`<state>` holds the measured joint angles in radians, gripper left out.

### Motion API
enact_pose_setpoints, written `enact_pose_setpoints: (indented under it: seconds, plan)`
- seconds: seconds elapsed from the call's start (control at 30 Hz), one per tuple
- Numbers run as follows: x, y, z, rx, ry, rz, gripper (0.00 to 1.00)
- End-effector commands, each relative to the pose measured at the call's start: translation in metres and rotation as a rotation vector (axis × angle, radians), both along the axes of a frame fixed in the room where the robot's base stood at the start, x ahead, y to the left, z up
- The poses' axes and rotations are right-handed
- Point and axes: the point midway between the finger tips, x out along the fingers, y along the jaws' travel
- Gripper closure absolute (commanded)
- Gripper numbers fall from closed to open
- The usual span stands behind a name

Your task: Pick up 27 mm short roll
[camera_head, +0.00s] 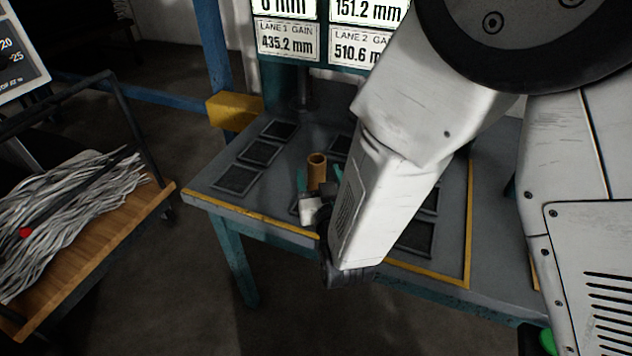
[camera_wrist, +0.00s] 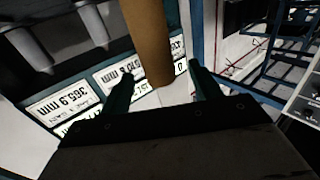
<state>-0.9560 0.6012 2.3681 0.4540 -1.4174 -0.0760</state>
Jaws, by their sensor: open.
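A brown, hollow roll (camera_head: 317,173) stands upright on the grey table, and its open top shows in the head view. Its size cannot be read. My gripper (camera_head: 318,182) is low at the roll, with a teal finger on either side of it. In the wrist view the roll (camera_wrist: 148,38) comes down from the top edge to between my two teal fingertips (camera_wrist: 161,74). Gaps show on both sides, so the jaws are open and not closed on it. My arm and gripper hide the roll's base and part of the table.
The table (camera_head: 225,207) has dark square pads (camera_head: 259,153) and a yellow front edge line. Sign boards (camera_head: 286,42) with mm readings stand behind it. A yellow block (camera_head: 234,110) is at the back left corner. A wooden cart (camera_head: 125,212) with grey strands stands left.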

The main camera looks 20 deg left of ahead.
Motion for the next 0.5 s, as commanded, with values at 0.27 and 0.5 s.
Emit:
enact_pose_setpoints:
  seconds: [0.27,0.5]
  plan:
    - [0.035,0.017,-0.005,0.002,0.001,-0.001,0.37]
    - [0.049,0.027,-0.005,-0.001,0.002,0.002,0.37]
